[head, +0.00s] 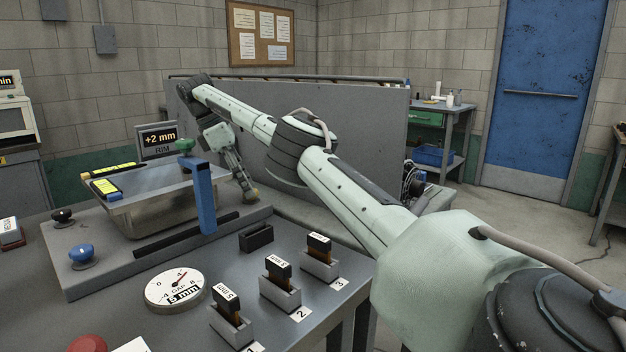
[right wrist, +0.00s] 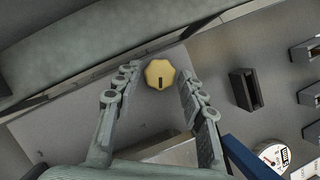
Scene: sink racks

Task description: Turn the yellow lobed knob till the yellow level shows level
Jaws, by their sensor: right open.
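The yellow lobed knob (right wrist: 160,75) has a dark mark on its face. In the head view (head: 253,195) it shows small at the back right of the grey base plate. My right gripper (right wrist: 157,88) is open, its fingers apart on either side of the knob. In the head view the right gripper (head: 241,178) reaches down to the knob from above. Whether its fingertips touch it, I cannot tell. A yellow level (head: 113,170) lies along the back of the metal basin's rim, and another yellow level (head: 106,187) lies at its left end. Their bubbles are too small to read.
A metal basin (head: 155,215) stands on the base plate (head: 95,278). A blue upright bracket (head: 205,200) stands at its right. A display (head: 158,140) reads +2 mm. A blue knob (head: 82,253), a gap dial (head: 175,289) and several shim holders are nearer. A grey panel (head: 345,125) stands behind.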

